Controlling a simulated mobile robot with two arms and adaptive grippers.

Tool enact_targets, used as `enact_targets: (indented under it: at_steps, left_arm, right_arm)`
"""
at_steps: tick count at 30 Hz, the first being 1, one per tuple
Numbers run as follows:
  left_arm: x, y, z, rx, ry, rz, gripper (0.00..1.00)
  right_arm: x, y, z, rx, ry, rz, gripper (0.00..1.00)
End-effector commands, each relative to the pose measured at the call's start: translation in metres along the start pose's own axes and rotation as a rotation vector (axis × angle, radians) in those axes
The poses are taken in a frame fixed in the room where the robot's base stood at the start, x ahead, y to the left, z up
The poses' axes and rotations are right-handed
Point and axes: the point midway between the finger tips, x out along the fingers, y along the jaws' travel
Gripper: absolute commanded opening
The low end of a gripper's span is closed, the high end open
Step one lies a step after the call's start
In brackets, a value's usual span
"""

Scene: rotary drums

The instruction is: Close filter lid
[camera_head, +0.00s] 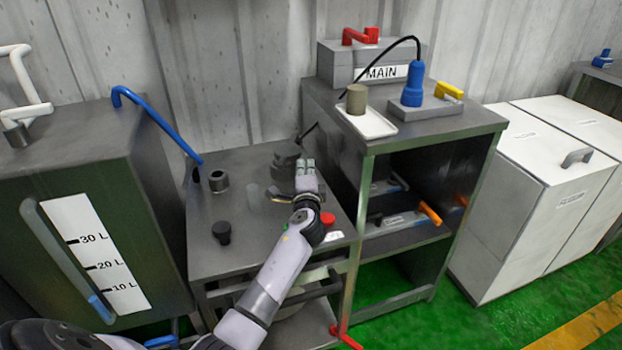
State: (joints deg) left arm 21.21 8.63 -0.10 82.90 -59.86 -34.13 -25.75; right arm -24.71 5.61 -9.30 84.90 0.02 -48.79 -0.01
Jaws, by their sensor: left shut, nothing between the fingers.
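My left arm reaches up from the bottom over the grey machine top (200,262). Its gripper (305,167) is shut and empty, close beside a small dark fitting (286,162) at the back of that top. The gripper and wrist partly cover this area, so I cannot tell whether they touch it. I cannot surely pick out the filter lid; the dark fitting may belong to it, and its state is unclear. My right gripper is not in view.
A metal cylinder (218,181), a black knob (222,232) and a red button (327,219) are on the machine top. A tank (90,165) stands left. A shelf unit (462,123) rises right, with white cabinets (530,202) beyond. Green floor (500,325) is clear in front.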

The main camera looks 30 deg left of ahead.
Motion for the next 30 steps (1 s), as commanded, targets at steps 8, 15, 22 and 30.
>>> enact_targets:
  at_steps: [8, 15, 22, 30]
  left_arm:
    - [0.005, 0.000, 0.024, 0.003, 0.001, 0.001, 0.00]
    - [0.005, 0.000, 0.025, 0.001, 0.001, 0.001, 0.00]
    - [0.006, -0.001, 0.039, 0.002, 0.000, 0.001, 0.00]
    - [0.010, -0.001, 0.066, 0.001, 0.000, 0.000, 0.00]
  right_arm:
    - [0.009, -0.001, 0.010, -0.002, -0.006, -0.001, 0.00]
    - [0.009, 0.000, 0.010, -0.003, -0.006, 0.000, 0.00]
    - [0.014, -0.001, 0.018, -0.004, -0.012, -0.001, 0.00]
    - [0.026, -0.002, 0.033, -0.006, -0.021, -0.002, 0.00]
